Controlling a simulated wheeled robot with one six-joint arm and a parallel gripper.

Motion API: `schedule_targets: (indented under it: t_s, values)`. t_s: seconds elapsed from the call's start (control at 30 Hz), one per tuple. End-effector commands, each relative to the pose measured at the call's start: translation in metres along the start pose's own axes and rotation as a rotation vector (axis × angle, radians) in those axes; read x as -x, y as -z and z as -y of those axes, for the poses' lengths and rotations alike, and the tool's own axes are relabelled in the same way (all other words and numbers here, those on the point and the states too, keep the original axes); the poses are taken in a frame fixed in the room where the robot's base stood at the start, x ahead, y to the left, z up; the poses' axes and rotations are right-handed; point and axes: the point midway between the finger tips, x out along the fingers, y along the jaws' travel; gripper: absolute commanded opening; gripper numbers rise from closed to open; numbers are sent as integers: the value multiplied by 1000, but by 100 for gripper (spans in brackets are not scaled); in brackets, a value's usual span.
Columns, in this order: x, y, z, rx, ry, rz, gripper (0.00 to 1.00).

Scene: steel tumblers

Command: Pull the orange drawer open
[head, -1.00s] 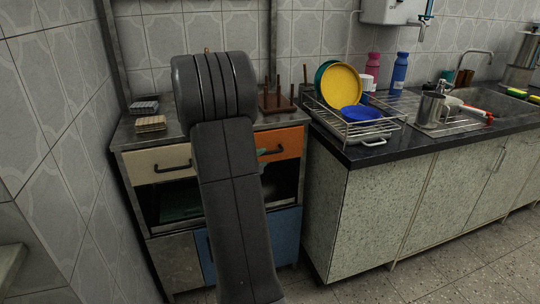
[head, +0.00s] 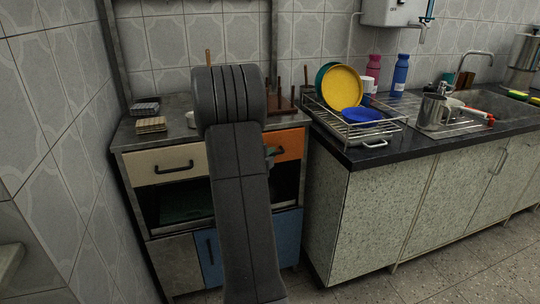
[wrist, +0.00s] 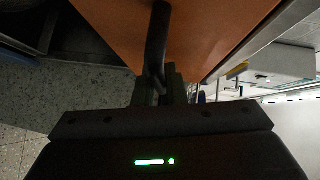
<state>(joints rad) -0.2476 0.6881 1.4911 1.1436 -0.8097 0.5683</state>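The orange drawer (head: 291,144) is at the top right of the low cabinet in the head view, partly hidden behind my arm. Its front looks flush with the cabinet. In the wrist view its orange front (wrist: 215,30) fills the top, with the dark bar handle (wrist: 157,35) running down toward my gripper. My gripper (wrist: 163,88) is at the handle, its two dark fingers close together on either side of the bar, and looks shut on it. In the head view my arm hides most of the gripper and the handle.
A cream drawer (head: 150,166) with a dark handle is left of the orange one. An open shelf and a blue door (head: 288,228) are below. A counter (head: 345,157) with a dish rack (head: 360,128) stands close on the right. Floor in front is clear.

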Motion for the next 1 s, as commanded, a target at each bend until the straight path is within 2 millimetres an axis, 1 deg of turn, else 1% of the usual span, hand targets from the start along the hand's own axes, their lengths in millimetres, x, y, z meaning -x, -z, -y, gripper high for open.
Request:
schedule_targets:
  t_s: [0.27, 0.37, 0.47, 0.57, 0.8, 1.0]
  values:
    - [4, 3, -2, 0, 0, 0, 0]
    - [10, 10, -5, 1, 0, 0, 0]
    - [22, 22, -10, 1, 0, -1, 0]
    - [39, 39, -15, -1, 1, -2, 0]
    - [89, 89, -30, -2, 1, -1, 0]
    - [127, 126, -40, -1, 0, -1, 0]
